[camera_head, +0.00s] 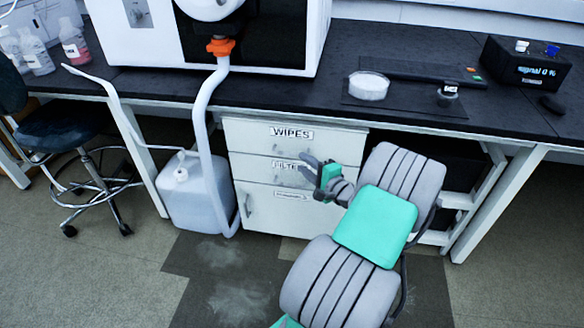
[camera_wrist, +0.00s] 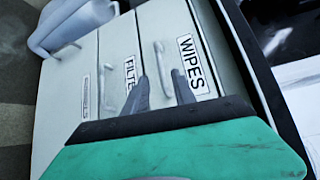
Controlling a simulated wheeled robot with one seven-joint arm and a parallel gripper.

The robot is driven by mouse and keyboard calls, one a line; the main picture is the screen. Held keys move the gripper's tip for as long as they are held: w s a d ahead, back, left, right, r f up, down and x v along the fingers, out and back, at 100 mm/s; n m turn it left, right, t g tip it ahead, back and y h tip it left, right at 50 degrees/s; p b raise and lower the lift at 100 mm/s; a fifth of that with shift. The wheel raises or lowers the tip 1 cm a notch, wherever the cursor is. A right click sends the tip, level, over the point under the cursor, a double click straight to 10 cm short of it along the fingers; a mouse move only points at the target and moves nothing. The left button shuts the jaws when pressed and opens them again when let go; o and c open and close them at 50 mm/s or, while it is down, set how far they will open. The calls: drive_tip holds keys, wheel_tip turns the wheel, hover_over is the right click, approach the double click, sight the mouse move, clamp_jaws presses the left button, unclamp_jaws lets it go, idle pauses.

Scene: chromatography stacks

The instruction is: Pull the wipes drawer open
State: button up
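The wipes drawer (camera_head: 250,137) is the top drawer of a white cabinet under the bench, labelled WIPES. Its front looks flush with the cabinet, so it appears shut. In the wrist view the wipes drawer (camera_wrist: 172,22) lies sideways, with its slim bar handle (camera_wrist: 161,62) beside the label. My gripper (camera_head: 304,163) is in front of the cabinet, around the height of the second drawer's label. In the wrist view my gripper (camera_wrist: 161,76) is open, and the handle shows between its fingertips. I cannot tell whether the fingers reach around it or touch it.
The filter drawer (camera_head: 262,172) and a larger lower drawer (camera_head: 275,210) sit below. A hose and a plastic jug (camera_head: 196,195) stand close to the cabinet's left side. The black bench top (camera_head: 290,98) overhangs above. A stool (camera_head: 68,130) is far left; floor before the cabinet is clear.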

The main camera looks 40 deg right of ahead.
sight(292, 154)
drive_tip(key=w, duration=0.2)
drive_tip(key=w+b, duration=0.1)
drive_tip(key=w, duration=0.4)
drive_tip(key=shift+d+f+b, duration=0.3)
drive_tip(key=shift+f+b, duration=0.05)
clamp_jaws()
idle(0.9)
